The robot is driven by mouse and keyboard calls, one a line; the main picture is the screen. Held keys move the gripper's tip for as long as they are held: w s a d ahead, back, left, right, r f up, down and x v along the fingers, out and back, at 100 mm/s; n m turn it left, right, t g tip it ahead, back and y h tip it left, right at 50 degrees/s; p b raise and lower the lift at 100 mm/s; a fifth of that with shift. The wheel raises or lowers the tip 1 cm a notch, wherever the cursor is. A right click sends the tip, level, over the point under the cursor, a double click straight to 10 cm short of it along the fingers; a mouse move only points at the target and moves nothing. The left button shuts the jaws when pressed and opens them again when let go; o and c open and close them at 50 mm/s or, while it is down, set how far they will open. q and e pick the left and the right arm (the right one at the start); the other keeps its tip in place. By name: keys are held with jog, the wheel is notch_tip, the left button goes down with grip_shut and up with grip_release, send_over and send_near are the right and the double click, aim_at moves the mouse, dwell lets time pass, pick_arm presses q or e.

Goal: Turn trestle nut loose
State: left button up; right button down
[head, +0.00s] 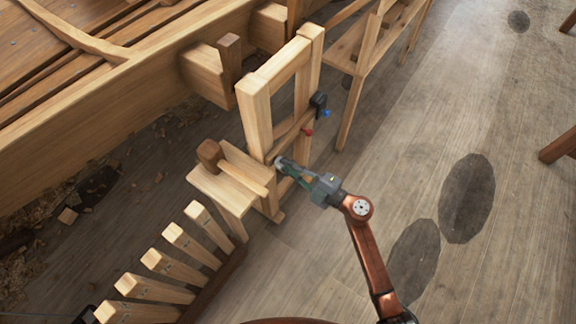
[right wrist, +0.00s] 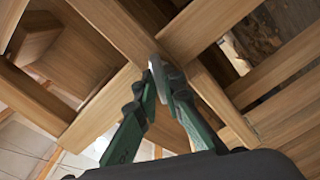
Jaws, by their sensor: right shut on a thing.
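The wooden trestle (head: 258,120) stands upright beside the hull, with two posts joined by rails. My right gripper (head: 284,166) reaches it from the right, low on the near post. In the right wrist view its green fingers (right wrist: 160,80) are closed together at the wood joint. They are shut on a small grey metal piece, which looks like the nut (right wrist: 157,66). The fingers hide most of it, and I cannot tell how far it is turned. My left gripper is not in view.
A mallet (head: 210,153) lies on a small wooden bench (head: 232,203) left of the gripper. A black clamp-like part (head: 318,101) sits on the far post, with a red knob (head: 307,132) below. A slatted rack (head: 176,268) stands at lower left.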

jog(key=shift+f+n, duration=0.15)
jog(key=shift+n, duration=4.05)
jog(key=c, duration=2)
grip_release()
jog(key=shift+c, duration=0.2)
jog(key=v, duration=1.2)
